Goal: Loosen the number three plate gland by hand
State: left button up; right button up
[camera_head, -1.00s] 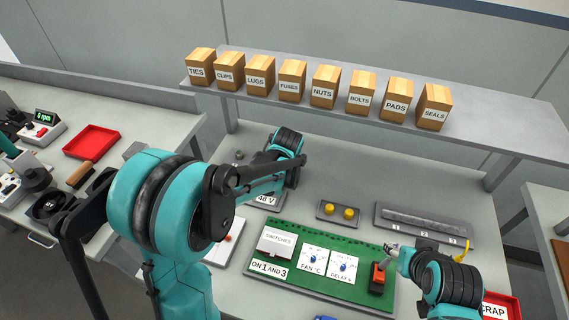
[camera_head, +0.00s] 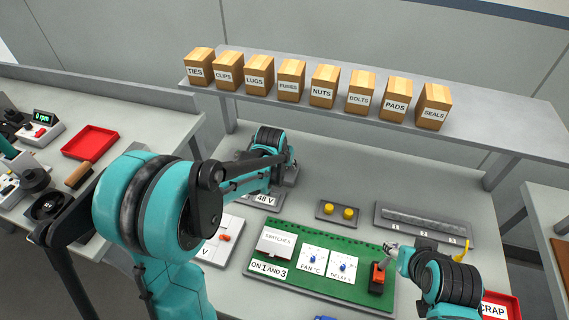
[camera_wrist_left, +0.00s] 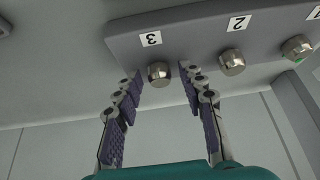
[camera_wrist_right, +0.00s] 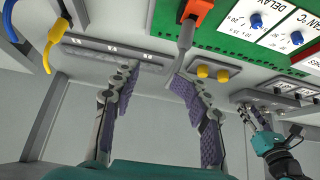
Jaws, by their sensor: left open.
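The grey gland plate (camera_wrist_left: 200,32) shows in the left wrist view with labels 3, 2 and 1. The number three gland (camera_wrist_left: 160,73) is a round metal fitting below label 3. My left gripper (camera_wrist_left: 160,76) is open, with its fingertips on either side of that gland; I cannot tell whether they touch it. The number two gland (camera_wrist_left: 232,62) and number one gland (camera_wrist_left: 297,47) lie to the right. In the head view my left wrist hides most of the plate. My right gripper (camera_wrist_right: 154,76) is open, near a grey stem with an orange block (camera_wrist_right: 197,10).
The green board (camera_head: 320,285) with switches and dials fills the front middle. A small tray with two yellow knobs (camera_head: 338,211) and a grey numbered strip (camera_head: 425,219) lie behind it. A shelf (camera_head: 300,108) with labelled boxes spans the back. A red scrap tray (camera_head: 505,304) is front right.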

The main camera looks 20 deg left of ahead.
pick_arm(q)
jog(key=m, duration=0.1)
jog(key=m+h, duration=0.1)
jog(key=m, duration=0.1)
jog(key=m+h, duration=0.1)
jog(key=shift+w+a+m+g, duration=0.1)
jog(key=shift+a+m+g, duration=0.2)
jog(key=m+h, duration=0.1)
jog(key=m, duration=0.1)
jog(key=shift+m+g+h, duration=0.3)
grip_shut()
jog(key=n+y, duration=0.1)
jog(key=n, duration=0.2)
jog(key=shift+d+t, duration=0.2)
jog(key=shift+t, duration=0.2)
jog(key=shift+c, duration=0.8)
grip_release()
jog(key=shift+y, duration=0.3)
jog(key=shift+o, duration=0.8)
jog(key=shift+a, duration=0.1)
